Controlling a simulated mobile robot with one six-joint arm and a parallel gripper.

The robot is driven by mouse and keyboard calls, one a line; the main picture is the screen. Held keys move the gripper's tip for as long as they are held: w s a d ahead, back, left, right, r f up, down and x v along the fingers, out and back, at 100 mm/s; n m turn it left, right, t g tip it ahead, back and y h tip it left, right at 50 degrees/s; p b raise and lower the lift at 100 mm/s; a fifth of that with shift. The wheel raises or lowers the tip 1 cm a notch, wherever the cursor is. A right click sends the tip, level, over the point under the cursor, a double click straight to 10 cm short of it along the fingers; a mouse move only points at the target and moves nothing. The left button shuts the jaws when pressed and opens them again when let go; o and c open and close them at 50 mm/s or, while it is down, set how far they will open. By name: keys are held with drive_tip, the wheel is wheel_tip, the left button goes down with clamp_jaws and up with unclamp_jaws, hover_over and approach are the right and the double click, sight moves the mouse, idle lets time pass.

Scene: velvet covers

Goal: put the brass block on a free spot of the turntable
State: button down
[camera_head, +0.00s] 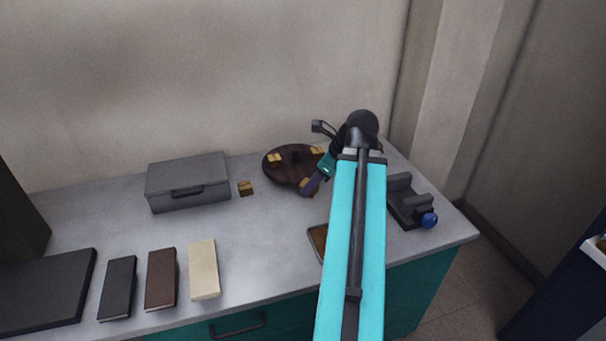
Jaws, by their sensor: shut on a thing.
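The turntable (288,176) is a round dark brown disc at the back of the counter. Brass blocks sit on it at its left (274,157) and at its back right (317,151). My gripper (308,186) reaches down over the turntable's front right edge and is shut on a brass block (304,182), mostly hidden by the jaws. I cannot tell whether this block touches the disc. Another brass block (245,188) lies on the counter left of the turntable. My arm hides part of the turntable's right side.
A grey case (188,182) stands left of the loose block. Black (118,287), brown (161,279) and cream (204,269) slabs lie at the front. A tray (316,240) is partly behind my arm. A dark fixture with a blue knob (428,219) stands right. The counter's middle is clear.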

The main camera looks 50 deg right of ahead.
drive_tip(key=shift+w+d+r+p, duration=0.2)
drive_tip(key=shift+p, duration=0.6)
drive_tip(key=shift+w+p, duration=0.1)
drive_tip(key=shift+p, duration=0.25)
drive_tip(key=shift+w+d+p, duration=0.15)
drive_tip(key=shift+d+p, duration=0.05)
drive_tip(key=shift+p, duration=0.45)
drive_tip(key=w+d+p, duration=0.1)
drive_tip(key=p, duration=0.4)
drive_tip(key=shift+w, duration=0.1)
drive_tip(key=w+d+p, duration=0.1)
drive_tip(key=w+d, duration=0.1)
drive_tip(key=w, duration=0.1)
drive_tip(key=w+d+f+p, duration=0.1)
drive_tip(key=w+d, duration=0.2)
drive_tip(key=w+d+p, duration=0.1)
drive_tip(key=w+d, duration=0.2)
drive_tip(key=w, duration=0.1)
drive_tip(key=shift+d+f, duration=0.25)
drive_tip(key=shift+f, duration=0.1)
drive_tip(key=shift+w, duration=0.15)
drive_tip(key=shift+f, duration=0.1)
drive_tip(key=shift+f+p, duration=0.75)
drive_tip(key=shift+f, duration=0.95)
drive_tip(key=shift+f, duration=0.1)
